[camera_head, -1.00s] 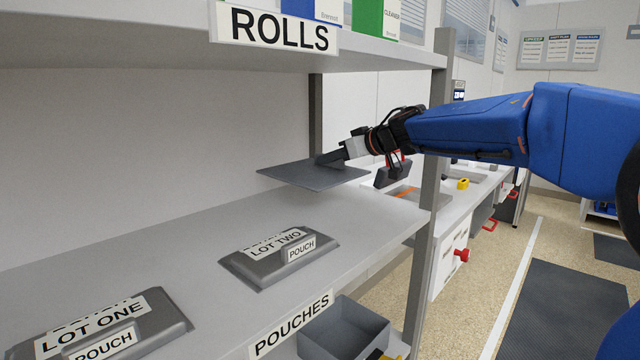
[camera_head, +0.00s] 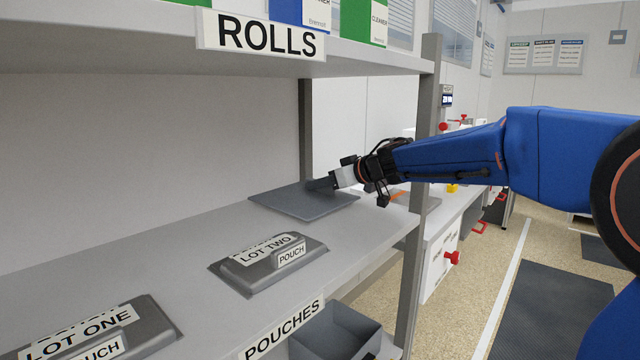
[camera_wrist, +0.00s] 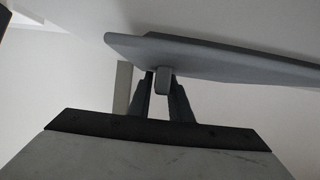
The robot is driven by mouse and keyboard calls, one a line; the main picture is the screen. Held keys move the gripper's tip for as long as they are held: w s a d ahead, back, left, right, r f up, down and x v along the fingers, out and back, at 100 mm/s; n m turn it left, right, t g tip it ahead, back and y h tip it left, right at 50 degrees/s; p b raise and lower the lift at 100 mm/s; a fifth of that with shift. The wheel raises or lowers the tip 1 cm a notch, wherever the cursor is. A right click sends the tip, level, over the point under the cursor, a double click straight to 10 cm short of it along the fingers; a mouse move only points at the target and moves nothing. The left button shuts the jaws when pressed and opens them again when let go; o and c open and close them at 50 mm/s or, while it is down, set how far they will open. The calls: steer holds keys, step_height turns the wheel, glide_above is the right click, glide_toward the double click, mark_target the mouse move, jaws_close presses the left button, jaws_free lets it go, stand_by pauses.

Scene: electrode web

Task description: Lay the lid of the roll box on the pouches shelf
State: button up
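The lid (camera_head: 295,204) is a flat dark-grey plate, level over the far end of the pouches shelf (camera_head: 215,222), behind the LOT TWO pouch. It is on or just above the shelf surface; I cannot tell which. My gripper (camera_head: 325,184) reaches in from the right, past the shelf post, at the lid's right part. In the wrist view, the lid (camera_wrist: 220,58) spans the top right, and the fingers (camera_wrist: 162,84) close on the sides of its small grip. The roll box is not clearly identifiable.
The LOT TWO pouch (camera_head: 268,262) and LOT ONE pouch (camera_head: 100,335) lie on the same shelf, nearer the camera. The ROLLS shelf (camera_head: 370,56) is overhead. A grey post (camera_head: 422,150) stands close to my arm. A grey bin (camera_head: 335,332) is below.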

steer(key=shift+o, duration=0.9)
steer(key=shift+r, duration=0.2)
steer(key=v, duration=0.7)
steer(key=shift+s+d, duration=0.2)
